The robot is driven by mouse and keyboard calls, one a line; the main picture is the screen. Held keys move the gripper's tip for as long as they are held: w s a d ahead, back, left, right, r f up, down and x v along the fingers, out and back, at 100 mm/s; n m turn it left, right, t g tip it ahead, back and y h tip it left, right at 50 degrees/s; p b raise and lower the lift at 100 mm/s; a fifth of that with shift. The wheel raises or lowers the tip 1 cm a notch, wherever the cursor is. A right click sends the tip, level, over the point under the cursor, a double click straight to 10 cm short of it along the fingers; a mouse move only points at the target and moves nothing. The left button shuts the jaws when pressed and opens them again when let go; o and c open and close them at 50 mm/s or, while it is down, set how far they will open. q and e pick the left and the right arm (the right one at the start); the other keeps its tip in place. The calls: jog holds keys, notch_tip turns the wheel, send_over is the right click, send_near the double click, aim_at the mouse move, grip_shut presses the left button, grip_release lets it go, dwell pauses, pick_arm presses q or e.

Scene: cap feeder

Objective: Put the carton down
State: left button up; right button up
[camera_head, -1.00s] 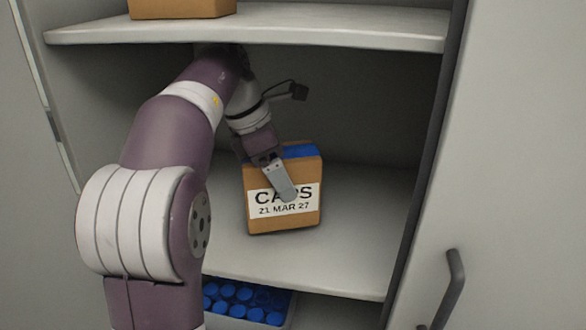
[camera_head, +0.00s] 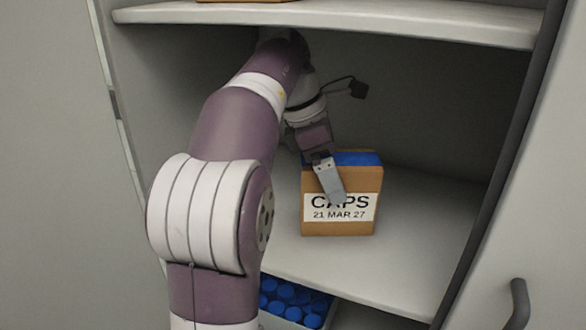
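The carton (camera_head: 364,190) is a brown box with a white label reading "CAPS 21 MAR 27" and blue showing at its top. It stands upright on the middle shelf (camera_head: 390,285) of the cabinet, with its base seemingly on the shelf. My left gripper (camera_head: 336,190) comes down over the carton's top, with one finger in front of the front face and overlapping the label's upper edge. The other finger is hidden, so I cannot tell whether the fingers press on the carton. My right gripper is not in view.
An upper shelf (camera_head: 440,20) runs close above my arm, with a brown box at the top edge of the picture. A tray of blue caps (camera_head: 295,300) sits below the middle shelf. The shelf is clear right of the carton. A door handle (camera_head: 518,305) is at lower right.

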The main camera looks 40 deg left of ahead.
pick_arm(q)
jog(key=s+a, duration=0.6)
jog(key=a, duration=0.3)
jog(key=shift+s, duration=0.35)
jog(key=shift+f, duration=0.1)
